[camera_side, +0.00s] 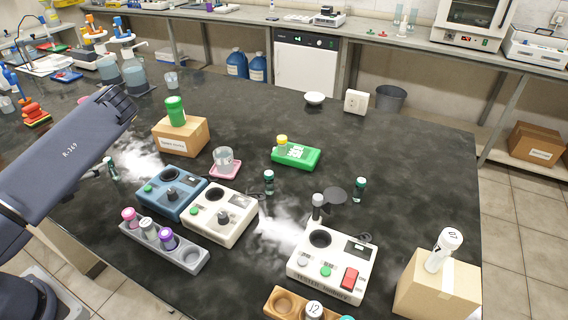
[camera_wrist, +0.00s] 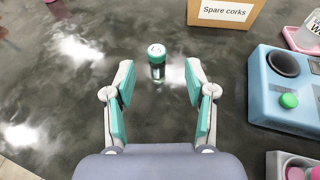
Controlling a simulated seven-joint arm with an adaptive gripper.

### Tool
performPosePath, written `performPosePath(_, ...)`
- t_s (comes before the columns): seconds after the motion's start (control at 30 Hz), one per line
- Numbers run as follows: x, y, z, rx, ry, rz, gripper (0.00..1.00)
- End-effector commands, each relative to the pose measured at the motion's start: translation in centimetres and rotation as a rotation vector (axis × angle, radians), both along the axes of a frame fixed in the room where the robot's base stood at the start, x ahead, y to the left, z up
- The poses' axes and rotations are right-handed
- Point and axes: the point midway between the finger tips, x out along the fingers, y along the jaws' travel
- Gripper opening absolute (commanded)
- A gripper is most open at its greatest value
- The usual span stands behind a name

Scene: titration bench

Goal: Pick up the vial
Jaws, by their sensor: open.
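A small vial with a dark green cap and a pale, numbered top (camera_wrist: 157,62) stands upright on the dark bench in the wrist view. In the side view it appears to be the green-capped vial (camera_side: 111,168) at the left, beside my arm. My gripper (camera_wrist: 160,78) is open and empty, its teal-padded fingers spread to the left and right. The vial shows beyond and between the fingertips, apart from both. In the side view my arm hides most of the gripper. Similar green-capped vials (camera_side: 268,182) (camera_side: 360,188) stand farther right on the bench.
A cardboard box labelled "Spare corks" (camera_wrist: 225,12) stands behind the vial to the right. A blue device (camera_wrist: 285,90) is right of my gripper. A grey rack (camera_side: 165,252) holds several capped vials. The bench left of the vial is largely clear.

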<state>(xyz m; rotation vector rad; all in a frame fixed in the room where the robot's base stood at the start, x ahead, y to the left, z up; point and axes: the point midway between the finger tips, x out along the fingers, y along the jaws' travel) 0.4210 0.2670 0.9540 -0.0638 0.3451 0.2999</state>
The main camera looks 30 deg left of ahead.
Motion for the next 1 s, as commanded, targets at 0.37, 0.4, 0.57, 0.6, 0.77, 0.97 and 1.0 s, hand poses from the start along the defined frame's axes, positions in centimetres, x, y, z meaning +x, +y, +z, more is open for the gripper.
performPosePath(0.37, 2.1, 1.1, -2.7, -0.001, 0.043, 0.003, 0.55)
performPosePath(0.4, 2.6, 1.2, -2.9, 0.000, 0.043, 0.001, 0.55)
performPosePath(0.57, 4.8, 1.9, -3.8, -0.002, 0.042, 0.003, 0.55)
performPosePath(0.6, 5.2, 2.0, -4.0, -0.002, 0.042, 0.003, 0.55)
performPosePath(0.77, 5.8, 2.2, -4.3, -0.003, 0.043, 0.005, 0.55)
performPosePath(0.97, 5.7, 2.2, -4.3, -0.002, 0.043, 0.006, 0.49)
performPosePath(1.0, 5.7, 2.2, -4.3, -0.003, 0.043, 0.005, 0.45)
